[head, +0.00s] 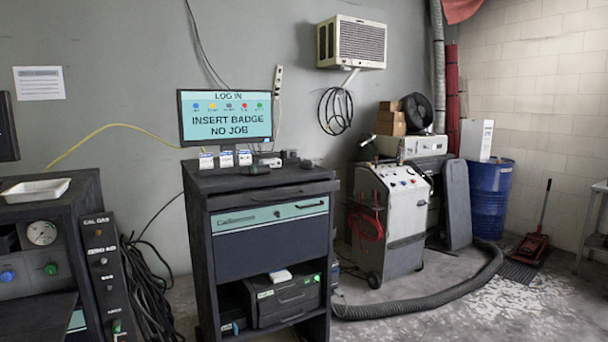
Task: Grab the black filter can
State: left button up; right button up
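I cannot pick out the black filter can for certain. Small dark objects stand on top of the dark cabinet (195,240) in the middle of the head view. One low dark object (258,169) lies near the front of the top. Another small dark object (290,156) stands near the back right, and a further one (306,164) is at the right edge. They are too small to tell which, if any, is a filter can. Neither of my grippers shows.
Several small white-and-blue boxes (206,160) stand under the monitor (225,117). A white tray (37,191) sits on the left bench. A wheeled grey machine (391,220), a thick hose (420,301) and a blue drum (490,195) are at right. Bare floor shows front right.

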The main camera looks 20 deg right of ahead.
aim_at(265, 169)
jog(key=z, duration=3.4)
jog(key=i, duration=0.15)
jog(key=u, duration=2.25)
jog(key=i, duration=1.2)
jog(key=u, duration=0.5)
